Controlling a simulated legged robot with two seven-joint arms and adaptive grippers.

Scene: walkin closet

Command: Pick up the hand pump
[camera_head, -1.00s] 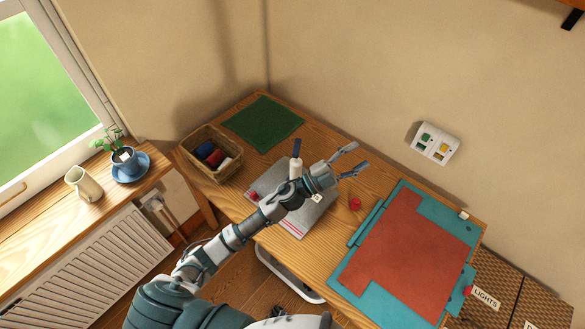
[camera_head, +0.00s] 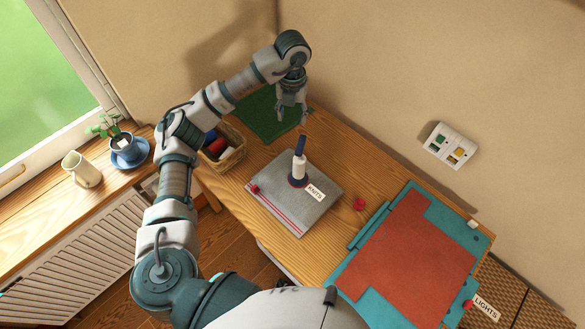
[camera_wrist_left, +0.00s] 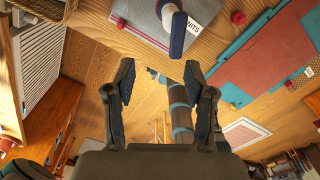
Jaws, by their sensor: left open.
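The hand pump (camera_head: 298,167), a white cylinder with a dark blue handle on top, stands upright on a flat grey bag (camera_head: 275,200) with a KNITS tag. In the left wrist view the pump (camera_wrist_left: 177,38) shows at the top, its blue handle toward the camera. My left gripper (camera_head: 292,113) points down, open and empty, over the green mat's right edge, behind the pump and apart from it. Its spread fingers (camera_wrist_left: 158,70) also show in the left wrist view.
A wicker basket (camera_head: 231,158) with coloured rolls stands left of the grey bag, partly behind my arm. A green mat (camera_head: 258,112) lies at the back. A red cap (camera_head: 360,204) and a teal and red bag (camera_head: 410,250) lie to the right. Bare wood (camera_head: 345,160) lies right of the pump.

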